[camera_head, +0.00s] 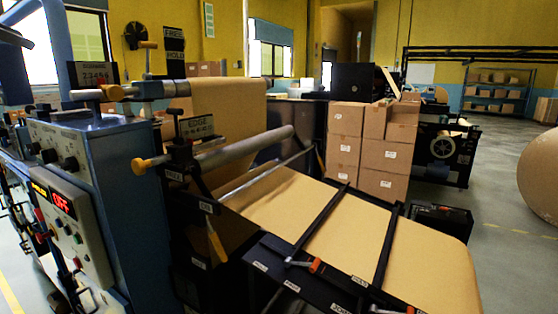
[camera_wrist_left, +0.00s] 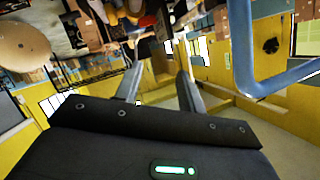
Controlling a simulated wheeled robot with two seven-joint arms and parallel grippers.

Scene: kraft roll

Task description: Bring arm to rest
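My left gripper (camera_wrist_left: 158,65) shows in the left wrist view with its two grey fingers apart. I see nothing held between them, only the room behind. In the head view, only a pale grey part at the upper left edge may belong to my left arm; I cannot make out its fingers there. A bent blue tube (camera_wrist_left: 258,85) passes to the right of the gripper in the wrist view. My right gripper is in neither view.
A blue machine cabinet (camera_head: 115,165) with a red OFF display (camera_head: 63,203) stands at the left. Brown kraft paper (camera_head: 340,226) runs over the machine under black bars. Stacked cartons (camera_head: 345,148) stand behind it. A large roll (camera_head: 540,175) is at the right, with open floor nearby.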

